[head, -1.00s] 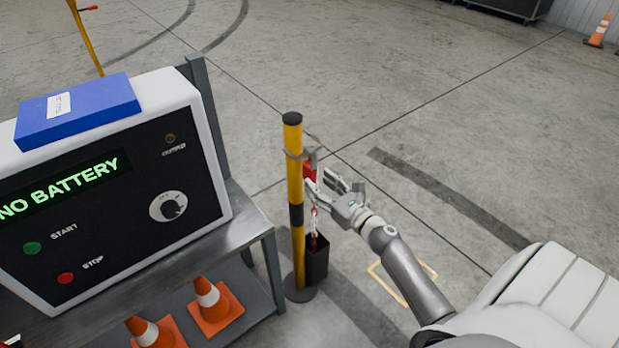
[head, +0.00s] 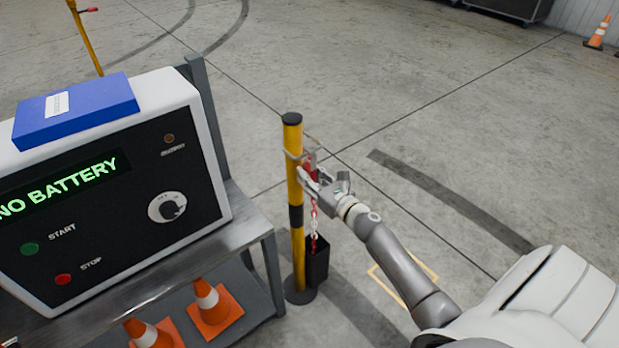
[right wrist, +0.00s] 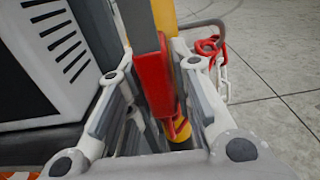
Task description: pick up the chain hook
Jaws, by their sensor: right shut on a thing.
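The red chain hook (head: 308,166) is at the bracket near the top of the yellow post (head: 295,185). My right gripper (head: 317,179) is at the hook and shut on it. In the right wrist view the red hook body (right wrist: 154,82) is between the two fingers, partly behind a grey bar (right wrist: 143,25). A red and white chain (head: 314,228) hangs below the gripper toward a black box (head: 317,263) on the post. Red and white links (right wrist: 222,75) also show at the right of the wrist view. My left gripper is not in view.
A grey bench (head: 245,240) at the left carries a console (head: 110,190) reading "NO BATTERY", with a blue box (head: 78,110) on top. Orange cones (head: 212,308) stand on the lower shelf. The floor right of the post is open.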

